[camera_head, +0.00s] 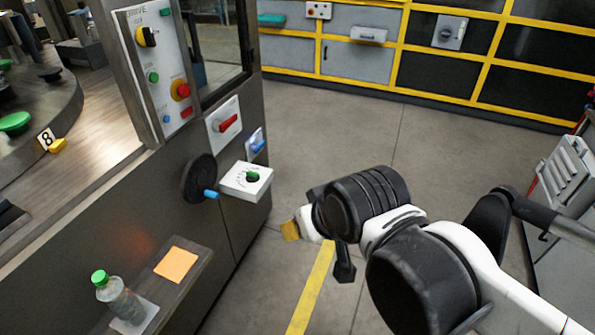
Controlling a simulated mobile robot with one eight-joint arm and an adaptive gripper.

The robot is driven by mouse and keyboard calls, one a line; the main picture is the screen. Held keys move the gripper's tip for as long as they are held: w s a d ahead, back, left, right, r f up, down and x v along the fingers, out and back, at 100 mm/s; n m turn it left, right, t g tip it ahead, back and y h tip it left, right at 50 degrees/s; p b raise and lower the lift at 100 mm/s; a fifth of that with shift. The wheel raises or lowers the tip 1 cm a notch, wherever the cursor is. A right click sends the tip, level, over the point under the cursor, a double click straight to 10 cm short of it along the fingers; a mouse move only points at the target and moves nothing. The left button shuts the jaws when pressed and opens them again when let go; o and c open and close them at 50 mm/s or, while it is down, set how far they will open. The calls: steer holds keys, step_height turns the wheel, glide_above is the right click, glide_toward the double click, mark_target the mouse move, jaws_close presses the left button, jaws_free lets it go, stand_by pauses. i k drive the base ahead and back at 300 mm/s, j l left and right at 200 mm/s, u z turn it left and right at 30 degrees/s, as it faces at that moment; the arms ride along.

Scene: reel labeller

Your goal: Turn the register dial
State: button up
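A white box (234,187) sticks out from the side of the dark machine, left of the picture's middle. On its top face is a small round dial with a green knob (253,176) and fine markings around it, too small to read. I take this to be the register dial. My gripper (291,230) is to the right of and below the box in the picture, apart from it. A yellowish tip points left toward the machine. My wrist hides most of the gripper, so I cannot tell whether its fingers are open.
A black handwheel (198,178) with a blue handle is just left of the box. A red-handled switch (228,123) and a control panel (158,68) are above. A shelf holds a bottle (119,299) and an orange note (176,264). Floor (345,130) beyond is clear.

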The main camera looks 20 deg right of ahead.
mark_target(252, 177)
steer(key=i+j+z, duration=0.15)
steer(key=i, duration=0.25)
steer(key=i+j+z, duration=0.2)
steer(key=i+j, duration=0.2)
